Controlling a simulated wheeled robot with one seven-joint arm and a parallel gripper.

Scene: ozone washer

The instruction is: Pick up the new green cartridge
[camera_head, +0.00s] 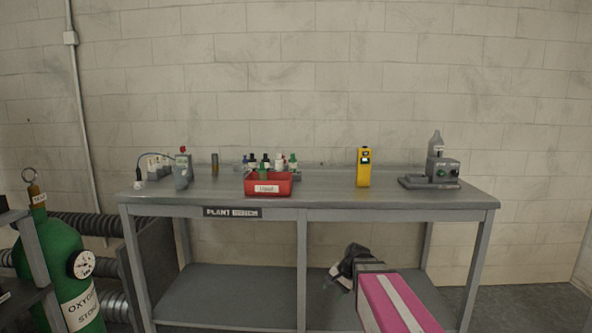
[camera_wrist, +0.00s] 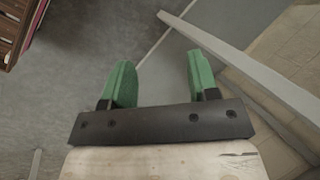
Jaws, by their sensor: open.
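A small green item (camera_head: 262,174) stands in the red bin (camera_head: 285,187) on the workbench in the head view. It may be the green cartridge, but it is too small to be sure. My gripper (camera_head: 340,276) is in front of the bench, below its top and to the right of the bin, well apart from it. In the wrist view my gripper (camera_wrist: 160,78) shows two green fingers spread apart with nothing between them, above bare grey floor. No cartridge shows in the wrist view.
The grey workbench (camera_head: 400,204) also holds several small bottles (camera_head: 266,161) behind the bin, a yellow handheld device (camera_head: 363,170) and a grey apparatus (camera_head: 440,172). A green gas cylinder (camera_head: 60,260) stands at left. The bench's lower shelf (camera_head: 230,290) looks mostly clear.

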